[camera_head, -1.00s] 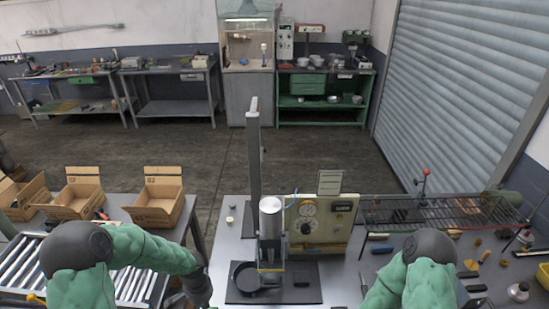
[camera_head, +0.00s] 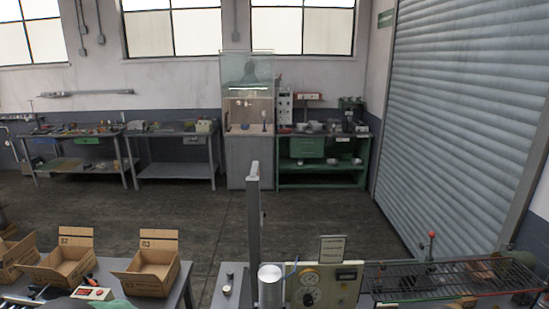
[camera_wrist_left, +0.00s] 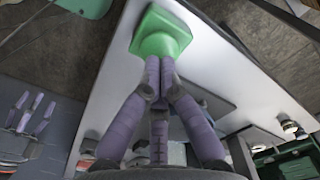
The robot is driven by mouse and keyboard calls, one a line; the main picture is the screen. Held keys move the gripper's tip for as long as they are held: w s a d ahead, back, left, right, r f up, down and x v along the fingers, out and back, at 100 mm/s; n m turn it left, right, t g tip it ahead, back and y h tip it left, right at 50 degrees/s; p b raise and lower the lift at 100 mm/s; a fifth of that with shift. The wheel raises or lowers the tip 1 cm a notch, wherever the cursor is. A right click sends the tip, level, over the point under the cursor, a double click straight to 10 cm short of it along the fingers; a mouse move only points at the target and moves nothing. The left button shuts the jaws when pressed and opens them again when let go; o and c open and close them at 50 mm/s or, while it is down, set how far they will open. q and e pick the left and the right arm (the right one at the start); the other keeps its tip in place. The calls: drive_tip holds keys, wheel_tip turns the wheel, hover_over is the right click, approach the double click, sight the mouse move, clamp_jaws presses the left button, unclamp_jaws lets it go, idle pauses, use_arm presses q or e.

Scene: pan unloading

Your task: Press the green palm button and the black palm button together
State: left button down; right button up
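In the left wrist view, my left gripper (camera_wrist_left: 160,72) has its purple fingers drawn together at the tips, with nothing visible between them. A green flared piece (camera_wrist_left: 163,30) lies right beyond the fingertips; it may be the green palm button. I cannot tell whether the fingers touch it. Small, separate purple fingers (camera_wrist_left: 35,110) show at the left of this view; they may belong to my right gripper, but this is unclear. Neither gripper shows in the head view. I cannot make out the black palm button in either view.
An upright post (camera_head: 254,235) rises there. Open cardboard boxes (camera_head: 150,268) stand left, a wire rack (camera_head: 440,277) right. The floor behind is clear.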

use_arm(q)
drive_tip(key=shift+f+b, duration=0.9)
drive_tip(key=shift+f, duration=0.05)
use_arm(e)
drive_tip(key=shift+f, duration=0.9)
use_arm(q)
drive_tip(key=shift+r, duration=0.3)
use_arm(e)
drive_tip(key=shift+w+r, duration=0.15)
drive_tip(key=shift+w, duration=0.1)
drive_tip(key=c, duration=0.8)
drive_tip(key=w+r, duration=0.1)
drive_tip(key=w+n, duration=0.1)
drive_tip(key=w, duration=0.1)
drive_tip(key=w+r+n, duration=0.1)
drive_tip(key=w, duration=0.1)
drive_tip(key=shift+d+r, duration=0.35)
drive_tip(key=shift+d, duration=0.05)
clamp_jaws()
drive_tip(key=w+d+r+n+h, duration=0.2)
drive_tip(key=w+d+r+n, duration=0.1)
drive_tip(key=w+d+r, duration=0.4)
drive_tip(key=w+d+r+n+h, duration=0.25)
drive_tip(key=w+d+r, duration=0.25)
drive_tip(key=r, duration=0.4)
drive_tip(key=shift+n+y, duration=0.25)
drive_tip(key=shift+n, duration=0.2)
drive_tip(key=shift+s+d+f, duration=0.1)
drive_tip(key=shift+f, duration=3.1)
